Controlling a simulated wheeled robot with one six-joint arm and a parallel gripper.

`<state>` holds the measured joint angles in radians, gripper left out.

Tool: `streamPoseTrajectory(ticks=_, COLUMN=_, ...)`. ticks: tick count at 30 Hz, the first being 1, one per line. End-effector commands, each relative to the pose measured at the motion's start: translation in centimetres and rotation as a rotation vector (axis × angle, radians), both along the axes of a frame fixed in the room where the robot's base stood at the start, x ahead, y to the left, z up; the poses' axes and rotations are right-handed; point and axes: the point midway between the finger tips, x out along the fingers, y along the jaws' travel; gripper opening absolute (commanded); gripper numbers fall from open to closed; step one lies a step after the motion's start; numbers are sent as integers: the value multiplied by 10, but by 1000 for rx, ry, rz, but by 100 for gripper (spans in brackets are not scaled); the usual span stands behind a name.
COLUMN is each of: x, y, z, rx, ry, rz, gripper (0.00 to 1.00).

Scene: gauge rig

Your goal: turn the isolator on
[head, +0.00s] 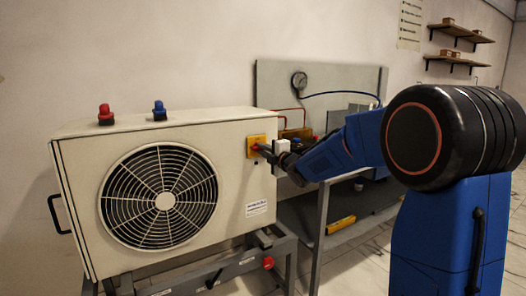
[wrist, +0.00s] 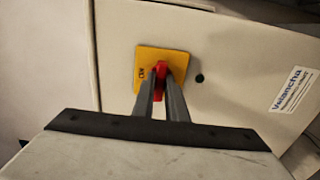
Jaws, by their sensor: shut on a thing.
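The isolator is a yellow square plate (head: 252,146) with a red handle, on the front of the cream outdoor unit (head: 239,200), right of the fan grille. In the wrist view the yellow plate (wrist: 143,62) looks tilted, with small dark lettering at its left part. The red handle (wrist: 161,70) stands between the two grey fingers. My gripper (wrist: 161,93) is shut on the red handle, its fingers on either side of it. In the head view my gripper (head: 262,149) reaches the handle from the right and hides part of it. The handle's exact angle is hard to tell.
A red cap (head: 105,114) and a blue cap (head: 159,111) stand on top of the unit. A metal frame (head: 320,215) carries a backboard with a pressure gauge (head: 299,80) and a blue hose behind my arm. A yellow level (head: 341,225) lies lower down.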

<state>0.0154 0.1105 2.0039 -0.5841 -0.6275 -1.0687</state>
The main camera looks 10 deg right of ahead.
Motion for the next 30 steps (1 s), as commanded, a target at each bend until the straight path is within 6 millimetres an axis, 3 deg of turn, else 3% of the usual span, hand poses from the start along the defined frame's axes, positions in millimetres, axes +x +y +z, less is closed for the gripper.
streamPoseTrajectory(ticks=11, x=0, y=0, z=-1, rx=173, ry=57, rz=0, gripper=0)
streamPoseTrajectory(ticks=30, x=0, y=0, z=-2, rx=743, ry=244, rz=-1, gripper=0)
